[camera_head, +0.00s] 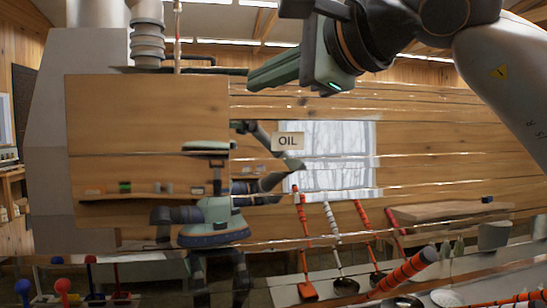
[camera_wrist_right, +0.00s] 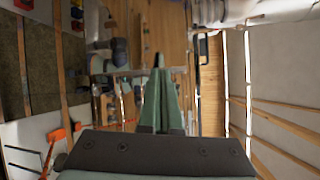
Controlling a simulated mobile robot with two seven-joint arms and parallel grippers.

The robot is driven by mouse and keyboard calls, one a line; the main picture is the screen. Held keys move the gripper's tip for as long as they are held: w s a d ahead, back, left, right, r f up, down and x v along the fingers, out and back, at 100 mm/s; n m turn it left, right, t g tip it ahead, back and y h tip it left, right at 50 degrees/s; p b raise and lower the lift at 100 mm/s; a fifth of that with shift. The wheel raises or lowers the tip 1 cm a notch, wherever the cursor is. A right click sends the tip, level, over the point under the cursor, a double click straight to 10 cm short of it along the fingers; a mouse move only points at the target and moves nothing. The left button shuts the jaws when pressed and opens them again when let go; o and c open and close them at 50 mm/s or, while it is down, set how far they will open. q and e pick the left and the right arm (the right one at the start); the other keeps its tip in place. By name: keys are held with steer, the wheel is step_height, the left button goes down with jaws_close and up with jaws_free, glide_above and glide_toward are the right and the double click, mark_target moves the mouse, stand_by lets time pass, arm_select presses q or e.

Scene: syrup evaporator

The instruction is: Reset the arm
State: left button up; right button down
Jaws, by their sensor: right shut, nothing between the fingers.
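My right arm reaches in from the upper right in the head view. Its right gripper (camera_head: 252,82) is raised high, with its green fingers pointing left and slightly down. The right wrist view shows the fingers (camera_wrist_right: 159,65) pressed together, with nothing between them. The fingertips appear in front of the shiny evaporator panel, and I cannot tell how far off it is. My left gripper is not in view.
A large reflective evaporator panel (camera_head: 130,110) fills the left and mirrors the room and a robot. An OIL label (camera_head: 288,141) is at mid-picture. Long-handled ladles with orange-striped handles (camera_head: 405,270) lie at the lower right.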

steer(key=a+f+m+g+y+p, duration=0.1)
steer(key=a+f+m+g+y, duration=0.3)
steer(key=f, duration=0.5)
steer(key=a+f+m+g+y, duration=0.3)
steer(key=f+g+y, duration=0.25)
steer(key=f, duration=0.25)
steer(key=w+d+f+m+t+h+p, duration=0.1)
steer(key=w+d+f+m+t+h, duration=0.3)
steer(key=f+m, duration=0.65)
steer(key=d+f+m+t+h, duration=0.2)
steer(key=d+f+m+t, duration=0.5)
steer(key=m, duration=0.6)
steer(key=w+d+f+m+t+h+p, duration=0.1)
steer(key=w+d+f+m+t+h, duration=0.3)
steer(key=f+m, duration=0.7)
steer(key=s+d+f+m+g+h, duration=0.25)
steer(key=s+f+m, duration=0.3)
steer(key=f, duration=0.45)
steer(key=s+d+f+m+g+h, duration=0.1)
steer(key=s+d+f+m+h, duration=0.4)
steer(key=f, duration=0.5)
steer(key=s+d+f+m+g, duration=0.1)
steer(key=s+f+m+g, duration=0.1)
steer(key=s+f, duration=0.4)
steer(key=s+d+f+m+g, duration=0.1)
steer(key=s+f+m+g, duration=0.2)
steer(key=s+f, duration=0.3)
steer(key=s, duration=0.4)
steer(key=shift+s+d, duration=0.2)
steer(key=shift+s, duration=0.2)
